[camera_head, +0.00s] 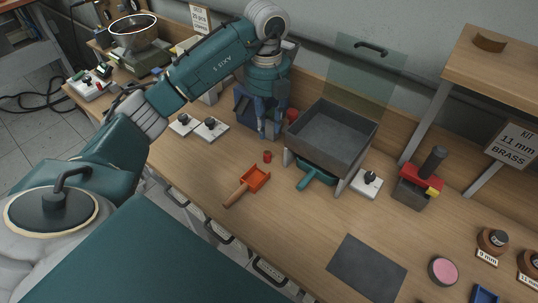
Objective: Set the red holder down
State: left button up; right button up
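A red scoop-like holder (256,178) with a wooden handle lies on the bench, left of the grey tray. It is the most likely red holder, though I cannot be sure. A small red cylinder (267,156) stands just behind it. Another red piece (292,115) shows partly between my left wrist and the tray. My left gripper (262,125) points down at the back of the bench, behind the red scoop and apart from it. Dark blue parts around its fingers make its opening, and anything in it, hard to see. My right gripper is not in view.
A grey tray (334,132) on legs stands mid-bench, with a teal-handled tool (315,177) under its front edge. White switch plates (210,129) sit left of my gripper. A red-and-black device (417,187) and a dark mat (366,268) are at right.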

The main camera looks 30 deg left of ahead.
pick_arm(q)
jog(key=n, duration=0.2)
send_over(267, 151)
notch_tip(267, 151, down, 5)
jog(key=shift+f, duration=0.2)
notch_tip(267, 151, down, 5)
jog(key=shift+s+d+r+p, duration=0.1)
jog(key=shift+p, duration=1.1)
jog(key=shift+f, duration=0.35)
grip_shut()
